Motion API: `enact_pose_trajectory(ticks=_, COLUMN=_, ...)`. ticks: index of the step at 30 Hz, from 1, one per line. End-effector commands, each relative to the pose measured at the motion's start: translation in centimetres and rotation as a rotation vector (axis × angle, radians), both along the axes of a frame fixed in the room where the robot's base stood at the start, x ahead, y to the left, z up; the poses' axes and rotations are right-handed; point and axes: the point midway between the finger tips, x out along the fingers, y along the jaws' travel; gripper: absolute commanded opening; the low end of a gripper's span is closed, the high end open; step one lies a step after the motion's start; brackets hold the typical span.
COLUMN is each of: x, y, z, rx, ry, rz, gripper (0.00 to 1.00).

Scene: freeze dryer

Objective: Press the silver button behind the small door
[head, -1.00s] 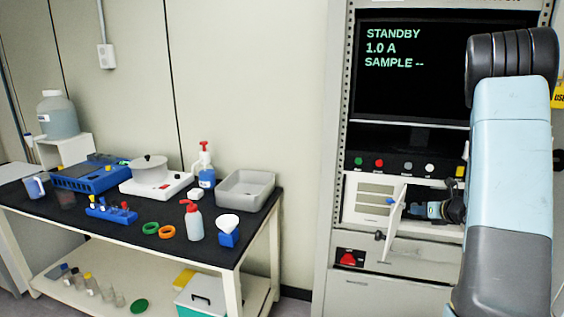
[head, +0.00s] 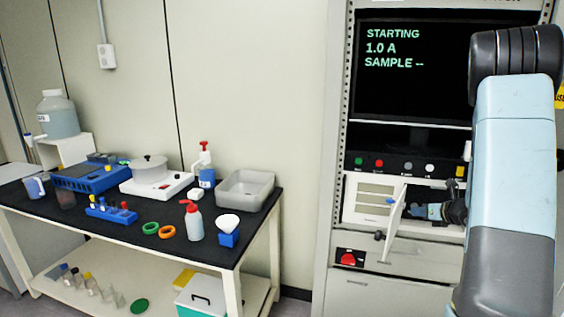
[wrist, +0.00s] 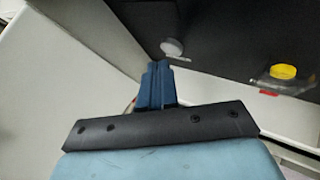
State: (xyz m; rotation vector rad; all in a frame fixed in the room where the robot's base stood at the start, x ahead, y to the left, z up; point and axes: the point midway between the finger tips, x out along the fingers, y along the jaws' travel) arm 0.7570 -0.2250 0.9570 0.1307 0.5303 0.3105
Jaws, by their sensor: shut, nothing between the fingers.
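The small door (head: 393,214) on the cabinet front stands swung open, edge outward. My gripper (head: 413,210) is shut and empty, with its blue fingers just right of the door, at the opening below the button panel. In the wrist view the closed fingertips (wrist: 158,66) point forward, beside a pale panel on the left. I cannot make out the silver button behind the door; door and gripper cover that area in the head view. The screen (head: 410,70) above reads STARTING, 1.0 A, SAMPLE --.
The dark panel above the door carries a green button (head: 358,161), a red button (head: 379,163), a grey one (head: 405,166) and a white one (head: 430,167). A yellow knob (wrist: 283,71) is near my fingers. A red switch (head: 350,258) is below. A cluttered bench (head: 140,240) stands left.

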Motion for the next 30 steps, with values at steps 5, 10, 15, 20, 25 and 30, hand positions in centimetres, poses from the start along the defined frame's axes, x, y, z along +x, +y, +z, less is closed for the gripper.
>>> enact_pose_trajectory(ticks=5, x=-0.1, y=0.0, z=0.0, rx=0.000, ry=0.000, rz=0.000, gripper=0.00)
enact_pose_trajectory(ticks=10, x=-1.1, y=0.3, z=0.0, rx=0.002, ry=0.001, rz=-0.001, gripper=0.00)
enact_pose_trajectory(ticks=15, x=-2.5, y=0.6, z=0.0, rx=0.001, ry=0.001, rz=-0.002, gripper=0.00)
enact_pose_trajectory(ticks=20, x=-3.7, y=1.0, z=0.0, rx=0.000, ry=0.000, rz=-0.001, gripper=0.00)
enact_pose_trajectory(ticks=25, x=-5.0, y=1.3, z=0.0, rx=0.001, ry=0.001, rz=-0.002, gripper=0.00)
enact_pose_trajectory(ticks=30, x=-5.7, y=1.6, z=0.0, rx=-0.001, ry=0.000, rz=-0.001, gripper=0.00)
